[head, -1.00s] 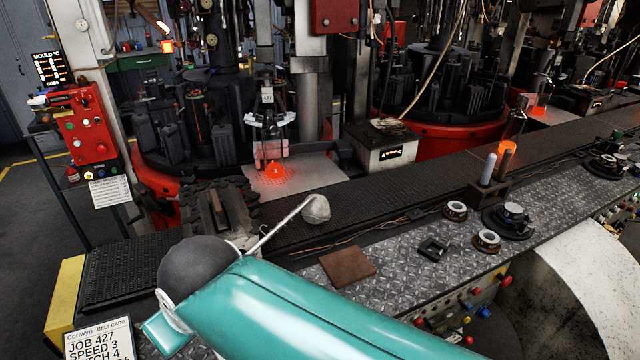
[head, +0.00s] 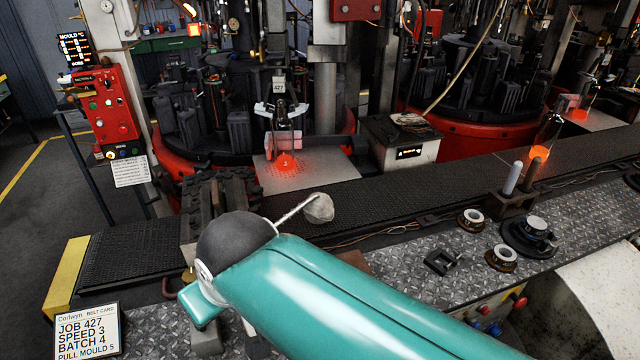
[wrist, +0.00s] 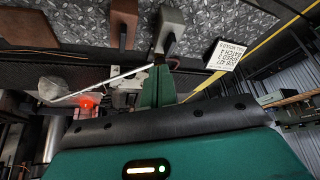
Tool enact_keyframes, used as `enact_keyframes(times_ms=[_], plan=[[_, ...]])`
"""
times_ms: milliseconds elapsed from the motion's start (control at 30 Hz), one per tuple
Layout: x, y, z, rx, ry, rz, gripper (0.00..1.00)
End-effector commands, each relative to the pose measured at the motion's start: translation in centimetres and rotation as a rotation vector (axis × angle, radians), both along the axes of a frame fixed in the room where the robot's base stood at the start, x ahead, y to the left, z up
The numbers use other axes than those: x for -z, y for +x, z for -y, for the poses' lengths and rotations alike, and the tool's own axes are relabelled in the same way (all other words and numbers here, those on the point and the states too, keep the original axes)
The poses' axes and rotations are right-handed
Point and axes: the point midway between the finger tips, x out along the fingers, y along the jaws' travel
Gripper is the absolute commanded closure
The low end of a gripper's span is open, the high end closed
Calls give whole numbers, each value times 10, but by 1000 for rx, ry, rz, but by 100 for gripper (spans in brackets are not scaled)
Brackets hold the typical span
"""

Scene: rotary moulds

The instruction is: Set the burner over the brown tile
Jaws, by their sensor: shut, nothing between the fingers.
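The brown tile (head: 355,262) lies flat on the patterned metal bench. In the head view my teal arm covers most of it, leaving only a far edge showing. A round black fitting with a grey knob (head: 530,235) sits on the bench at the right. It looks most like the burner, but I cannot be sure. Nothing shows on the visible strip of tile. My gripper (wrist: 158,88) shows its green fingers together and empty in the wrist view. A grey block (wrist: 170,35) and a brown piece (wrist: 122,22) lie beyond them.
A dark belt (head: 400,207) runs behind the bench, with a pale lump on a thin rod (head: 318,208) over it. White-centred rings (head: 502,257) and a small black square frame (head: 440,262) lie right of the tile. A belt card (head: 86,330) stands front left.

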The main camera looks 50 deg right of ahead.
Motion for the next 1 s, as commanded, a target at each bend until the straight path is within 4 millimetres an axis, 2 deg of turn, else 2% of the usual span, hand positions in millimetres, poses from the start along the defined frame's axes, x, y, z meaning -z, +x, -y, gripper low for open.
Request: enact_keyframes(times_ms=[267, 367, 467, 600, 733, 867, 1000], plan=[[-5, 5, 2, 7, -4, -8, 100], [-18, 19, 7, 25, -14, -36, 100], [-38, 43, 21, 55, -29, -83, 100], [-67, 86, 51, 109, -48, -168, 100], [-86, 124, 85, 155, -54, -248, 100], [-96, 161, 125, 203, -49, -327, 100], [-99, 195, 174, 253, -30, -409, 100]])
